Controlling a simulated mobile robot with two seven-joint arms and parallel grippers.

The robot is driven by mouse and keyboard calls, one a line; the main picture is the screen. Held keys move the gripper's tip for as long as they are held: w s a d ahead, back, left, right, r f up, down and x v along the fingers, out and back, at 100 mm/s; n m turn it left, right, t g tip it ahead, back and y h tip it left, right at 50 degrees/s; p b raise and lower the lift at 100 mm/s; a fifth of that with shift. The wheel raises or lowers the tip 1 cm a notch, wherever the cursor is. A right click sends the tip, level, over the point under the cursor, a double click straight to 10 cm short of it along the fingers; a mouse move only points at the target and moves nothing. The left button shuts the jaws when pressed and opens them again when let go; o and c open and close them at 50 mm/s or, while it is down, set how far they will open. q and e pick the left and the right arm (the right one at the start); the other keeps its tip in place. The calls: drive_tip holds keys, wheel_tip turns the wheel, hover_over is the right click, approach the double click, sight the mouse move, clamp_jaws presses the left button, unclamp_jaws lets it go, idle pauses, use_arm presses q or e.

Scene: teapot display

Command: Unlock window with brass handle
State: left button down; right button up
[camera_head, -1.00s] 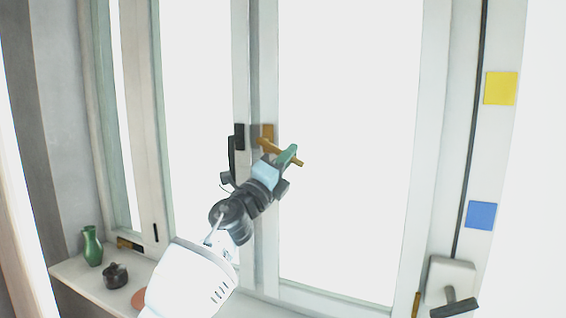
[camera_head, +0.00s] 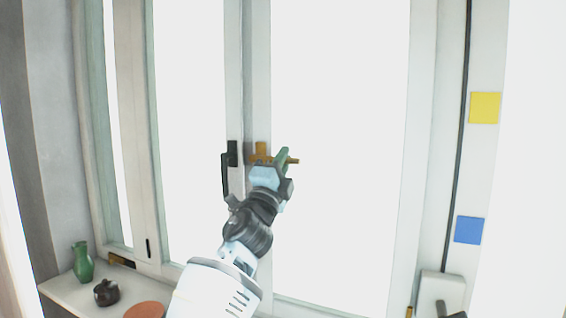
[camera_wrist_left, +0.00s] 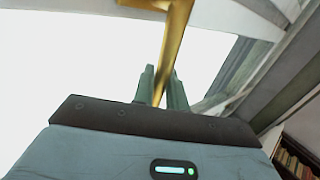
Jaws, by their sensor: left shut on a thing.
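The brass handle (camera_head: 261,150) is on the middle stile of the window (camera_head: 258,222), and its lever points roughly level to the right. My left gripper (camera_head: 283,157) is at the lever, with its green fingers around it. In the left wrist view the brass handle (camera_wrist_left: 177,35) runs down between the two green fingers (camera_wrist_left: 162,88), which are shut on it. The lever's tip shows just right of the fingers in the head view. A black handle (camera_head: 227,168) is on the stile left of the brass one. My right gripper is not in view.
A white sill at lower left holds a green vase (camera_head: 82,262), a dark teapot (camera_head: 106,292) and an orange-brown disc (camera_head: 145,310). Yellow (camera_head: 485,107) and blue (camera_head: 469,230) squares are on the right frame. A grey lever handle (camera_head: 450,309) is at lower right.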

use_arm(q)
drive_tip(key=shift+r, duration=0.15)
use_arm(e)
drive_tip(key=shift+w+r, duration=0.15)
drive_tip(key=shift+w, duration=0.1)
use_arm(q)
drive_tip(key=c, duration=1.8)
unclamp_jaws()
drive_tip(key=shift+o, duration=0.2)
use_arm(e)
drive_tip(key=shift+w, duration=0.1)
